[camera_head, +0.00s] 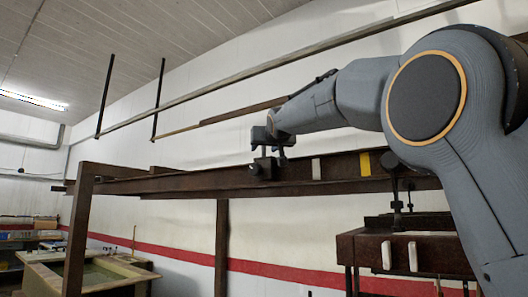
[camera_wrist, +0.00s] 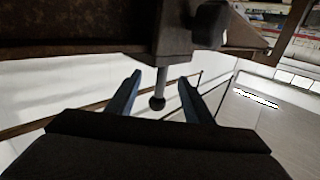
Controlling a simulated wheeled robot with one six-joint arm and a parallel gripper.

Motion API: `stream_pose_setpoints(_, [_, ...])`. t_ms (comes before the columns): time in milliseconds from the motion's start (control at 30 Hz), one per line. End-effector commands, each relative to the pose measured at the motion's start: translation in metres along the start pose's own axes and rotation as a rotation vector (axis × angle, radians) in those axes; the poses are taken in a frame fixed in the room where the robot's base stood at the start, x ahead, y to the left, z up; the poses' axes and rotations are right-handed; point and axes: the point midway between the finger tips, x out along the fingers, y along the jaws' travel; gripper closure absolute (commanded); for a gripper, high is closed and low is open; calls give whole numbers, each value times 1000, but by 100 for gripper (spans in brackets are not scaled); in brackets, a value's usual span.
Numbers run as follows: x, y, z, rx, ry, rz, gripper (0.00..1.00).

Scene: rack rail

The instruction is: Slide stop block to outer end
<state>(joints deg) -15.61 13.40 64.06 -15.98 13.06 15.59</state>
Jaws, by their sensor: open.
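The stop block (camera_head: 265,169) is a small dark block with a round knob on its side, seated on the rusty brown rail (camera_head: 215,181) around mid-length. In the wrist view the block (camera_wrist: 180,42) hangs at the top of the picture, with its dark knob (camera_wrist: 208,22) at the right. A thin pin with a ball end (camera_wrist: 157,102) sticks out of the block towards my palm. My gripper (camera_head: 277,148) is just above the block. Its fingers (camera_wrist: 160,78) are open, one on each side of the pin, with visible gaps. The block's far side is hidden.
A white mark (camera_head: 316,169) and a yellow mark (camera_head: 365,164) are on the rail right of the block. The rail left of the block looks clear up to the post (camera_head: 78,230). A brown bench (camera_head: 440,255) stands lower right. Thin bars hang above.

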Motion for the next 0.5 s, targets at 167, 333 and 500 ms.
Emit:
stream_pose_setpoints(167, [-12, 0, 1, 0, 2, 0, 53])
stream_pose_setpoints(333, [-22, 0, 1, 1, 2, -1, 53])
stream_pose_setpoints(500, [-33, 0, 1, 1, 1, -1, 53])
